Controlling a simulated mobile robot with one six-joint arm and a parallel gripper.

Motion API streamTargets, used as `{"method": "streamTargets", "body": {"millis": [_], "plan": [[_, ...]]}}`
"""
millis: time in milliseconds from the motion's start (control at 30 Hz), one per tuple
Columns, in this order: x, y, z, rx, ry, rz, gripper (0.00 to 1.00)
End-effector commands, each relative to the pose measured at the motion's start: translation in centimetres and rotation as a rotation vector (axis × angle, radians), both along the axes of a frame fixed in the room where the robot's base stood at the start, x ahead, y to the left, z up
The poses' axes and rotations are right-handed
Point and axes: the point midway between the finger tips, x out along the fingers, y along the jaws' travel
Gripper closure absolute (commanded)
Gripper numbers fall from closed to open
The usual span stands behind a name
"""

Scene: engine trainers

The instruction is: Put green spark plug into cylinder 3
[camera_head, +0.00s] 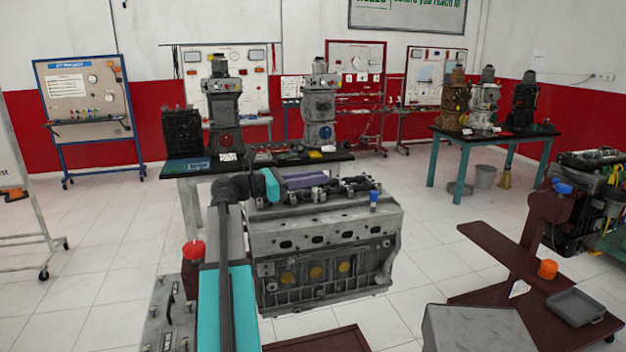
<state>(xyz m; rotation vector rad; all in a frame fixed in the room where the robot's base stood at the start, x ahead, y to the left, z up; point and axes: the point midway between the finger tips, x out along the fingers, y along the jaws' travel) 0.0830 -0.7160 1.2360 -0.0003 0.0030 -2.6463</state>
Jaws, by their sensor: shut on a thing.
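A grey engine block (330,235) stands in front of me with its long side facing me. An upright blue plug (374,197) is at the right end of its top. My arm rises at the left and reaches across the block's top with teal and purple parts. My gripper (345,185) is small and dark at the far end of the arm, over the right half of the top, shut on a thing. That thing is too small and hidden to make out. I cannot make out a green spark plug. Cylinder 3's hole cannot be told apart behind the arm.
A dark red stand (505,262) at the right bears an orange cup (547,269) and a grey tray (575,307). A red-capped item (193,250) is close at the left. Tables with engines stand behind. White floor is open between them.

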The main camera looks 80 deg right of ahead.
Motion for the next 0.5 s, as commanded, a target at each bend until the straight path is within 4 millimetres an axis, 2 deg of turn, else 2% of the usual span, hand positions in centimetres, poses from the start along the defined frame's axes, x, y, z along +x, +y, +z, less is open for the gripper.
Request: {"method": "streamTargets", "body": {"millis": [500], "plan": [[0.1,0.0,-2.7,0.0,0.0,0.002,1.0]]}}
